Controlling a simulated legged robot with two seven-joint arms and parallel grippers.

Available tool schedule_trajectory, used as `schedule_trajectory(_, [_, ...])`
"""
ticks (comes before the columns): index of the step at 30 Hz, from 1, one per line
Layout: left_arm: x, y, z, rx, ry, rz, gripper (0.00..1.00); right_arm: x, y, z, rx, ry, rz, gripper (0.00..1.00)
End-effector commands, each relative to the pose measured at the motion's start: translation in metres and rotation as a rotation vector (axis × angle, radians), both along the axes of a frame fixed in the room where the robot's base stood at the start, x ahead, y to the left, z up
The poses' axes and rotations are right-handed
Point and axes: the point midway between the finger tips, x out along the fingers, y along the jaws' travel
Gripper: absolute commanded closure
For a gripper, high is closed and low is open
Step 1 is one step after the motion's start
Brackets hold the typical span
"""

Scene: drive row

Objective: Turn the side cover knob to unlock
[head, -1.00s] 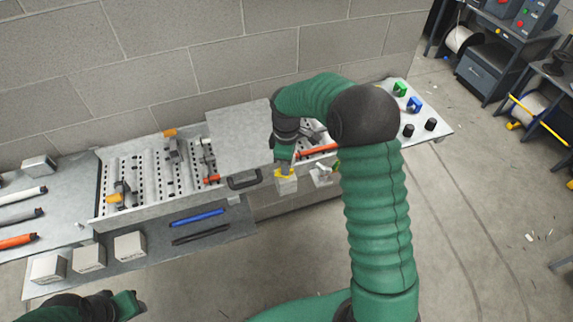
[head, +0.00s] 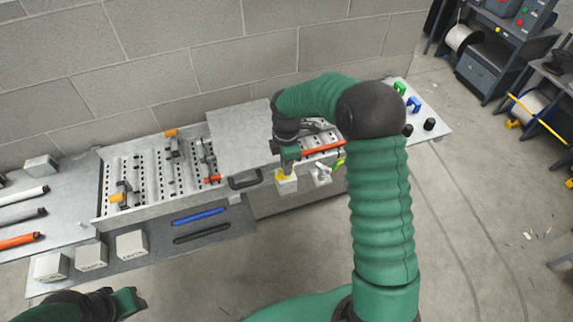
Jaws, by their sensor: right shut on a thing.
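A yellow knob (head: 282,176) sits on a pale block (head: 287,186) at the front edge of the bench, right of the black handle. It looks like the side cover knob. My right gripper (head: 287,166) reaches down from above and is shut on it, hiding part of it. A flat grey cover plate (head: 240,136) with a black handle (head: 245,181) lies over the perforated bench, left of my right gripper. My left gripper (head: 125,303) is at the bottom left, away from the bench; its fingertips are too unclear to judge.
A small yellow-green lever fitting (head: 338,164) is just right of the knob. Several grey boxes (head: 132,245) and blue and black rods (head: 198,216) lie on the lower front shelf.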

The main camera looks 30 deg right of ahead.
Motion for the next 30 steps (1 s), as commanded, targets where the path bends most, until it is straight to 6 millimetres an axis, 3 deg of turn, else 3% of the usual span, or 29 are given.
schedule_trajectory(10, [0.0, 0.0, 0.0, 0.0, 0.0, 0.0, 0.64, 0.002, 0.0, 0.001, -0.002, -0.007, 0.006, 1.0])
schedule_trajectory(11, [0.0, 0.0, 0.0, 0.0, 0.0, 0.0, 0.64, 0.002, 0.0, 0.001, -0.002, -0.007, 0.006, 0.85])
schedule_trajectory(15, [0.0, 0.0, 0.0, 0.0, 0.0, 0.0, 0.64, 0.001, 0.0, 0.001, -0.001, -0.005, 0.005, 0.67])
schedule_trajectory(25, [0.0, 0.0, -0.001, 0.0, 0.0, 0.0, 0.64, 0.0, 0.0, 0.002, -0.001, -0.004, 0.003, 0.66])
schedule_trajectory(30, [0.0, 0.0, -0.013, 0.0, 0.0, 0.0, 0.64, 0.001, -0.001, 0.025, -0.003, -0.008, 0.001, 0.66])
